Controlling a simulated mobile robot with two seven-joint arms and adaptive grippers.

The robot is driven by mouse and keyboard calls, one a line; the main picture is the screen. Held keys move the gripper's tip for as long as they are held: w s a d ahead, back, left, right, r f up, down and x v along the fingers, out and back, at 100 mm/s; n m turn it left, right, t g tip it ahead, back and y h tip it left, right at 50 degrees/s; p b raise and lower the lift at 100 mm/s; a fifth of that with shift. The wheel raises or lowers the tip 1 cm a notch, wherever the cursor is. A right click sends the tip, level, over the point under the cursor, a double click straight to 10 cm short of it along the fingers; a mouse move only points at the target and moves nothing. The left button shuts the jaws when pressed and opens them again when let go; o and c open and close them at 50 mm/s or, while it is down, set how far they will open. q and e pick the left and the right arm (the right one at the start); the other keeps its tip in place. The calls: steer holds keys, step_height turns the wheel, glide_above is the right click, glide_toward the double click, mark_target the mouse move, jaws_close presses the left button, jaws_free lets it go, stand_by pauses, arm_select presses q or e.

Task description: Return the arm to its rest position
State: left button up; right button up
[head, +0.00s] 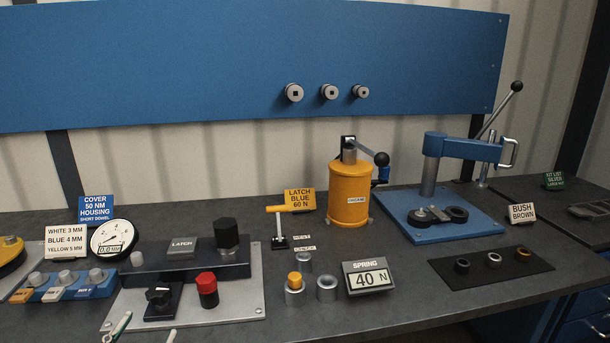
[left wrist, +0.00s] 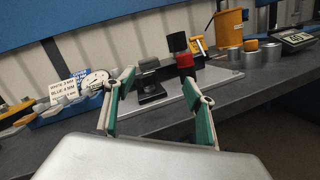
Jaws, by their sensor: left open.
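My left gripper (head: 144,330) shows only its fingertips at the bottom left edge of the head view, in front of the light plate. In the left wrist view the left gripper (left wrist: 158,84) has its two green-padded fingers spread wide with nothing between them. Beyond the fingers lie the black knob (left wrist: 151,88) and the red-capped part (left wrist: 185,62), both apart from the fingers. My right gripper is in neither view.
The light plate (head: 240,306) carries a black latch block (head: 183,248). A blue holder (head: 65,291) stands left. Behind are a yellow cylinder (head: 349,200) and a blue press (head: 430,150).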

arm_select(q)
steer(key=s+d+f+m+g+h, duration=0.4)
steer(key=d+f+m, duration=0.75)
steer(key=m, duration=0.85)
steer(key=s+f+m+g+y, duration=0.1)
steer(key=s+f+m+g, duration=0.1)
steer(key=s+f+m, duration=0.2)
steer(key=s+d+f+m+g, duration=0.1)
steer(key=s+f+m, duration=0.3)
steer(key=f+m, duration=0.6)
step_height(320, 180, down, 6)
steer(key=shift+s+d+r+m+g+y, duration=0.2)
steer(key=shift+s+m+g+y, duration=0.2)
steer(key=shift+g, duration=0.5)
steer(key=shift+a, duration=0.1)
